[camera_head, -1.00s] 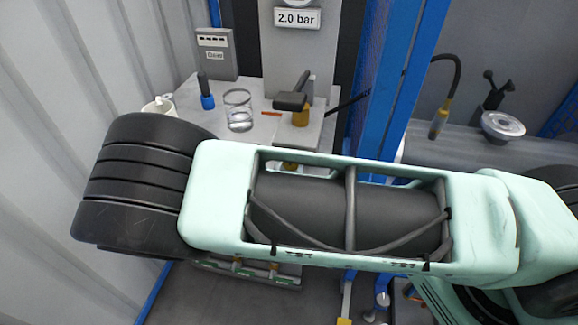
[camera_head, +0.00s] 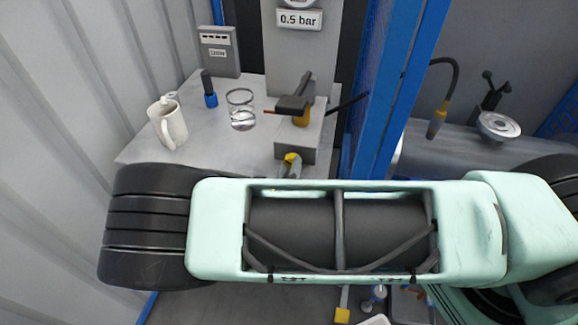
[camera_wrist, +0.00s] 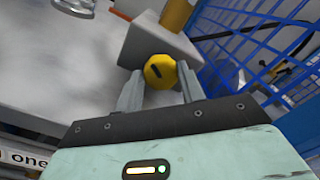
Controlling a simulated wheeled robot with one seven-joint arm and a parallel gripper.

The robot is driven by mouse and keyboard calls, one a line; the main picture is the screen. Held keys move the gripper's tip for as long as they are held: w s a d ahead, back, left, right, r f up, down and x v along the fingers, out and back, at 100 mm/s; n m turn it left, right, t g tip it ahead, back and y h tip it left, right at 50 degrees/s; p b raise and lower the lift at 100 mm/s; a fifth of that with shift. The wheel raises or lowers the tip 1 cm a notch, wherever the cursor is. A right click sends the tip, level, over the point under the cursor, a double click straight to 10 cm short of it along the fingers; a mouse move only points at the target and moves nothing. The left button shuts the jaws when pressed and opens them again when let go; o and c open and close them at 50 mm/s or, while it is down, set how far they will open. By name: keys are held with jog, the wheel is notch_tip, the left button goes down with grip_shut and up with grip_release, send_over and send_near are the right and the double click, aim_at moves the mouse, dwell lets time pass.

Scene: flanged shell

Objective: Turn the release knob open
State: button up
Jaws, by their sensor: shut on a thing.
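The yellow release knob (camera_wrist: 160,71) sits on the front face of a grey block and has a dark slot-like mark running at a slant. My gripper (camera_wrist: 159,78) has one finger on each side of the knob and is shut on it. My arm hides most of my gripper there. The sign on the grey column (camera_head: 299,18) reads 0.5 bar.
A black-handled lever (camera_head: 295,103) is above the block. A blue mesh panel (camera_wrist: 252,40) is close on the right.

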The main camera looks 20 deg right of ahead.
jog(key=shift+n, duration=0.4)
jog(key=o, duration=1)
jog(key=shift+c, duration=0.2)
jog(key=shift+f, duration=0.1)
